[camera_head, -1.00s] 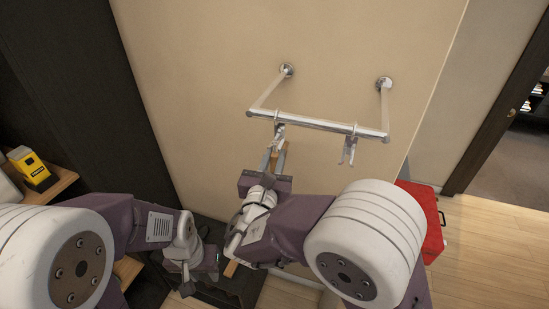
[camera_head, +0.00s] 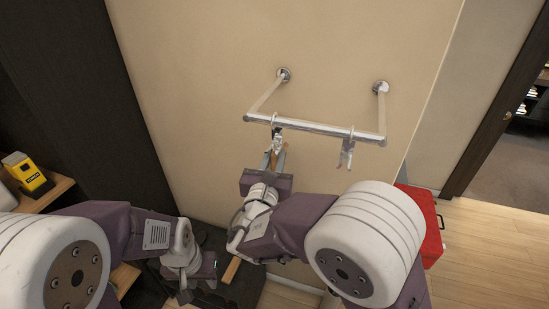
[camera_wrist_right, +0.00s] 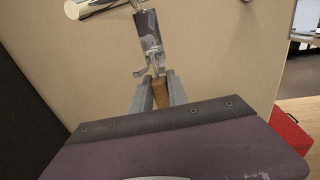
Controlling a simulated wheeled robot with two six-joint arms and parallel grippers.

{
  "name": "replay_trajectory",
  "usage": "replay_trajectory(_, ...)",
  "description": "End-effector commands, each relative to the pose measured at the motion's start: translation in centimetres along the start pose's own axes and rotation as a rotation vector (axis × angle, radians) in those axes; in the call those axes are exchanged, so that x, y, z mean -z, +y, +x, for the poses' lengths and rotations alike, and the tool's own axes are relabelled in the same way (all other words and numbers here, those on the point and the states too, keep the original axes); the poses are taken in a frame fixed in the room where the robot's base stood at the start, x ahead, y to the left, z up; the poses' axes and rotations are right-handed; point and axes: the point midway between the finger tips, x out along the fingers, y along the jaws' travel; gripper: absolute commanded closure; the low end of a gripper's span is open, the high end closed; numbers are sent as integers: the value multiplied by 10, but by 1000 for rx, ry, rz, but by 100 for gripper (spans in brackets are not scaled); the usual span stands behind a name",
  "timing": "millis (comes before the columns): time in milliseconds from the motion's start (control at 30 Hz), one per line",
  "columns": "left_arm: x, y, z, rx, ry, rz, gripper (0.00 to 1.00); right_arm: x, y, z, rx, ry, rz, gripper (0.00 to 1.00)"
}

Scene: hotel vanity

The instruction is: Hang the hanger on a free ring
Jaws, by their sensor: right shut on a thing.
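The wooden hanger (camera_head: 231,269) is mostly hidden behind my right arm; one wooden end shows below it. My right gripper (camera_head: 277,160) is shut on the hanger, just under the left metal ring fitting (camera_head: 278,140) on the rail. In the right wrist view, brown wood (camera_wrist_right: 161,92) shows between the fingertips, close below that fitting (camera_wrist_right: 150,38); I cannot tell whether they touch. A second ring fitting (camera_head: 347,152) hangs farther right with nothing visible on it. My left gripper (camera_head: 185,292) is low at the left, away from the rail; its jaw opening is unclear.
The chrome rail (camera_head: 315,128) stands out from the beige wall on two arms. A red case (camera_head: 432,225) is on the floor at right. A yellow box (camera_head: 27,173) sits on a wooden shelf at left. The wall area right of the gripper is clear.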

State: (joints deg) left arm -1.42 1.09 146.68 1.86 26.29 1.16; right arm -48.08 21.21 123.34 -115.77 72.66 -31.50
Motion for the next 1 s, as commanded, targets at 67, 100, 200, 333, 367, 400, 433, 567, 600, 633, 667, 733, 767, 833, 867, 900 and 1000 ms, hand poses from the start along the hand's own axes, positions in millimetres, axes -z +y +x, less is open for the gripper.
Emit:
replay_trajectory(67, 0, 0, 0, 0, 0, 0, 64, 0, 0, 0, 0, -1, 0, 100)
replay_trajectory(100, 0, 0, 0, 0, 0, 0, 64, 0, 0, 0, 0, -1, 0, 100)
replay_trajectory(200, 0, 0, 0, 0, 0, 0, 64, 0, 0, 0, 0, -1, 0, 100)
replay_trajectory(333, 0, 0, 2, 0, 0, 0, 64, 1, 0, 0, 0, -1, 1, 100)
replay_trajectory(367, 0, 0, 3, 0, 0, 0, 64, 1, 0, 0, 0, -1, 1, 100)
replay_trajectory(400, 0, 0, 4, 0, 0, 0, 64, 2, 0, 0, 0, -1, 2, 100)
replay_trajectory(433, -1, 0, 5, 0, 0, 0, 64, 2, 0, 0, 0, -1, 2, 100)
replay_trajectory(567, -1, 0, 6, 0, 0, 0, 64, 2, 0, 0, -1, -1, 2, 100)
replay_trajectory(600, -1, 0, 6, 0, 0, 0, 64, 2, 0, 0, -1, -1, 1, 100)
replay_trajectory(633, -1, 0, 6, 0, 0, 0, 64, 1, 0, 0, -1, -1, 1, 100)
replay_trajectory(667, -1, 0, 6, 0, 0, 0, 64, 1, 0, 0, -1, -1, 1, 100)
replay_trajectory(733, -1, 0, 6, 0, 0, 0, 64, 1, 0, 0, -1, -1, 1, 100)
replay_trajectory(767, -1, 0, 6, 0, 0, 0, 64, 1, 0, 0, -1, -1, 1, 100)
replay_trajectory(833, -1, 0, 6, 0, 0, 0, 64, 2, 0, 0, 0, -1, 1, 100)
replay_trajectory(867, -1, 0, 6, 0, 0, 0, 64, 2, 0, 0, 0, -1, 1, 100)
replay_trajectory(900, -1, 0, 7, 0, 0, 0, 64, 2, 0, 0, 0, -1, 1, 100)
replay_trajectory(1000, -1, 0, 9, 0, 0, 0, 64, 4, 0, 0, 0, -1, 1, 100)
